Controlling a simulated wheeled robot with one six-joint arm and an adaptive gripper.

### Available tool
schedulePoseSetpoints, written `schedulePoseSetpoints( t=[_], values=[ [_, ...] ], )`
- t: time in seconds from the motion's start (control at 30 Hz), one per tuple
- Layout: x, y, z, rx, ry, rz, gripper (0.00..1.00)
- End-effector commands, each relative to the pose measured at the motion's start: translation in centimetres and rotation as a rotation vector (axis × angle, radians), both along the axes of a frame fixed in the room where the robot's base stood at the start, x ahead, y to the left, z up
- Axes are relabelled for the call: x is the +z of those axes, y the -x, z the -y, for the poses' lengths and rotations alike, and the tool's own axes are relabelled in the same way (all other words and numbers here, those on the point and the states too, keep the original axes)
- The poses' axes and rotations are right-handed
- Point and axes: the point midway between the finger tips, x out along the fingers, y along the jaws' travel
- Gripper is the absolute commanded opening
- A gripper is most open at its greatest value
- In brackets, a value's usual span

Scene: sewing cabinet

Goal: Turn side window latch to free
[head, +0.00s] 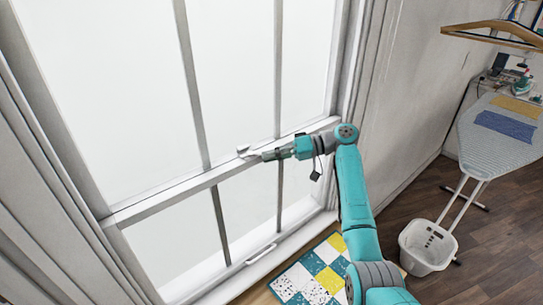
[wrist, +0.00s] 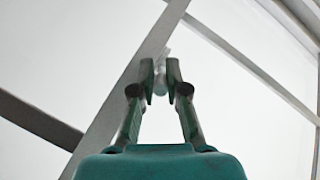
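The side window latch (head: 246,152) is a small pale piece on the window's horizontal middle rail. My gripper (head: 264,156) reaches it from the right, with its tips at the latch. In the wrist view, the two fingers of my gripper (wrist: 160,72) lean inward with a narrow gap between them. A pale piece of the latch (wrist: 161,78) fills most of that gap, so the fingers look shut on it. The fingers partly hide the latch, and its exact angle is hard to tell.
The window rail (head: 160,195) runs diagonally below the tall panes. A patchwork mat (head: 318,270) lies below the window. An ironing board (head: 495,150) and a white basket (head: 427,247) stand at the right, with dark floor between.

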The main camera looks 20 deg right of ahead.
Motion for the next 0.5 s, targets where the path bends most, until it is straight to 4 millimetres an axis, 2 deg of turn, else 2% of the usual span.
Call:
schedulePoseSetpoints(
  t=[0.03, 0.07, 0.37, 0.5],
  values=[
    [-0.09, 0.01, -0.04, 0.000, 0.000, -0.001, 0.30],
    [-0.08, 0.01, -0.04, 0.000, 0.000, -0.001, 0.35],
    [0.05, -0.02, 0.08, -0.002, -0.001, 0.001, 0.35],
    [0.28, 0.21, 0.95, -0.003, 0.000, 0.002, 0.35]
  ],
)
